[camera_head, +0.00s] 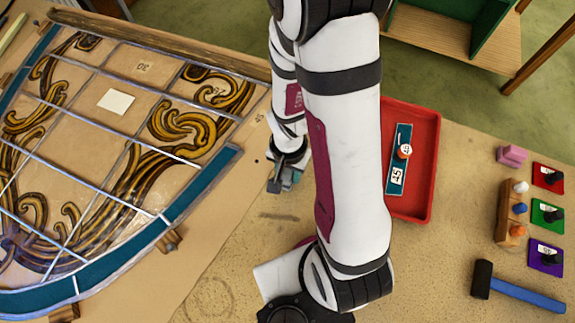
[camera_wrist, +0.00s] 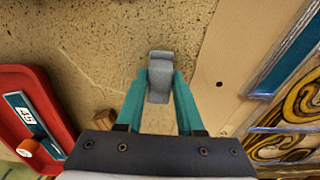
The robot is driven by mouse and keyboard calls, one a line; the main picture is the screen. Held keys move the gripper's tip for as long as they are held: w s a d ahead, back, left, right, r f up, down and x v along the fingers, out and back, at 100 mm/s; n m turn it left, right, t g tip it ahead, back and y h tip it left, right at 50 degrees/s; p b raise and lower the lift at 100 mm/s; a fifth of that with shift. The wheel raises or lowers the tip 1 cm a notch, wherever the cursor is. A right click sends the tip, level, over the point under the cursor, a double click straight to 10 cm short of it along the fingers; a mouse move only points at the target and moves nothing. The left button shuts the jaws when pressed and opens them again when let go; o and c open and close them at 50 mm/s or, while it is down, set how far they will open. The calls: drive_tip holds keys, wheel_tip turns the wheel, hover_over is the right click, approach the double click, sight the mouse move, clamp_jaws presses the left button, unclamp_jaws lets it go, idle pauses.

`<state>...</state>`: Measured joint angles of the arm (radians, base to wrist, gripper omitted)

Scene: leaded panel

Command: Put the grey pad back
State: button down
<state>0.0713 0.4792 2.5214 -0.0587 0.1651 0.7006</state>
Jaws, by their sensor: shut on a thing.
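My gripper (camera_wrist: 160,88) has two teal fingers shut on a small grey block, which I take to be the grey pad (camera_wrist: 160,72). In the wrist view the pad sits between the fingertips and sticks out past them, over the tan bench top. In the head view my gripper (camera_head: 287,178) is left of the red tray and right of the leaded panel. A grey end of the pad (camera_head: 274,185) shows there, partly hidden by the fingers. I cannot tell its height above the bench.
The leaded panel (camera_head: 115,105) fills the left. The red tray (camera_head: 424,160) holds a teal strip (camera_head: 396,165) and an orange-white item (camera_head: 404,151). At right are a pink block (camera_head: 512,155), a wooden peg holder (camera_head: 506,212), coloured pads (camera_head: 547,214) and a hammer (camera_head: 515,288).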

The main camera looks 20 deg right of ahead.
sight(288, 173)
drive_tip(key=shift+f, duration=0.1)
drive_tip(key=c, duration=0.5)
unclamp_jaws()
drive_tip(key=shift+c, duration=0.2)
wheel_tip(288, 173, up, 12)
drive_tip(key=s+a+r+n+y, duration=0.1)
drive_tip(key=s+a+r+n, duration=0.2)
drive_tip(key=s+a+r, duration=0.2)
drive_tip(key=s+r, duration=0.3)
drive_tip(key=s, duration=0.2)
drive_tip(key=shift+s+r+n+y, duration=0.25)
drive_tip(key=shift+r+n+y, duration=0.05)
drive_tip(key=shift+r+y, duration=0.1)
drive_tip(key=shift+a, duration=0.1)
